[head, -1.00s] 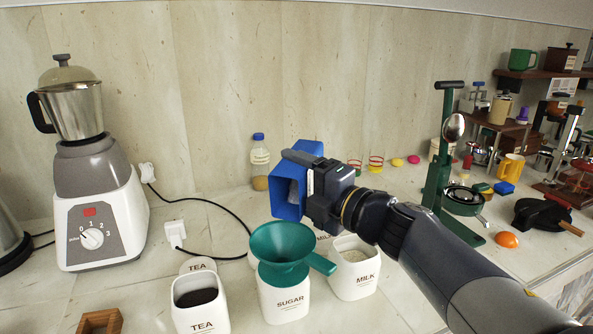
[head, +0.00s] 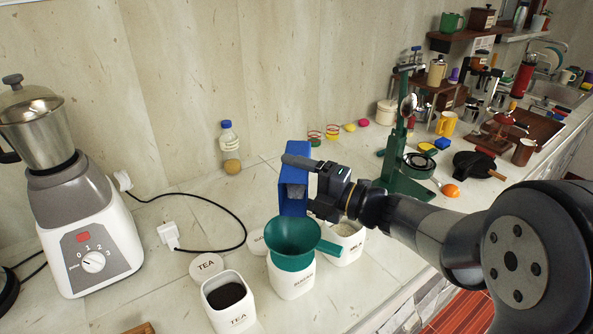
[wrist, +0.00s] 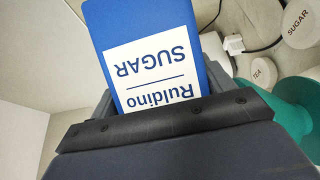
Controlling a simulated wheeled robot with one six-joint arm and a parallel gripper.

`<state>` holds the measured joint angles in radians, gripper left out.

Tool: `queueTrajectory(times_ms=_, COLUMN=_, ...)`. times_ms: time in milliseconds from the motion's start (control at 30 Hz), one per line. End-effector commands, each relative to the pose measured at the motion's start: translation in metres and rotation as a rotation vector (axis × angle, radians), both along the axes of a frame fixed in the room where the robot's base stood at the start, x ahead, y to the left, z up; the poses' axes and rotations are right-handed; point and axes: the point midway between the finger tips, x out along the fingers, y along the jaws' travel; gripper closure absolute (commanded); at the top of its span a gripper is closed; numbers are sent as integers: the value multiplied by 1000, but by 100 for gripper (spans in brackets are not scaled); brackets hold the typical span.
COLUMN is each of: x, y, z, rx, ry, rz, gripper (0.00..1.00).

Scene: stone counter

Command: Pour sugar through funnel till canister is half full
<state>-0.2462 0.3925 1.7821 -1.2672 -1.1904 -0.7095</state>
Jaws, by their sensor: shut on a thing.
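My gripper (head: 314,186) is shut on a blue sugar box (head: 293,160), which also shows in the wrist view (wrist: 140,22) with its SUGAR label upside down. I hold the box above the counter, just behind and above a green funnel (head: 293,246). The box's lower part shows a greyish patch; I cannot tell whether sugar is coming out. The funnel sits on the mouth of the white SUGAR canister (head: 293,284), its handle pointing right. In the wrist view the funnel (wrist: 290,105) is at the right edge. The canister's fill level is hidden.
An open TEA canister (head: 229,308) stands to the left, and an open MILK canister (head: 345,248) close on the right. A TEA lid (head: 206,267) lies behind. A blender (head: 90,225), a cable and a bottle (head: 230,148) stand further left. A green press (head: 398,140) stands right.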

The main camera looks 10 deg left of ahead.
Motion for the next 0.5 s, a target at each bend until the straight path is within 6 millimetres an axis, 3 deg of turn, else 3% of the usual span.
queueTrajectory(times_ms=500, x=7, y=1, z=-5, rx=-27, ry=163, rz=-1, gripper=57)
